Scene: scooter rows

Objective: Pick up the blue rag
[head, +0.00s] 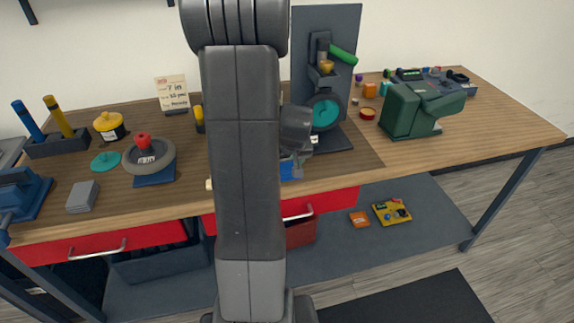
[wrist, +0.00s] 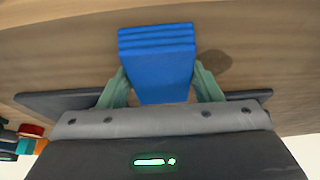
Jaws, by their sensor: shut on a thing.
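The blue rag (wrist: 158,62) is a folded, layered blue block in the wrist view. My gripper (wrist: 160,88) has its two green fingers against the rag's left and right sides and is shut on it. In the head view a small part of the blue rag (head: 289,170) shows at the bench's front area, just right of my arm. My gripper (head: 297,160) is there too, partly hidden by my arm. I cannot tell whether the rag touches the bench top.
The wooden bench (head: 395,155) has a scooter wheel (head: 148,156) on the left and a stand with a teal-hubbed wheel (head: 325,112) behind the gripper. A green machine (head: 412,108) stands on the right. The bench's front right is clear.

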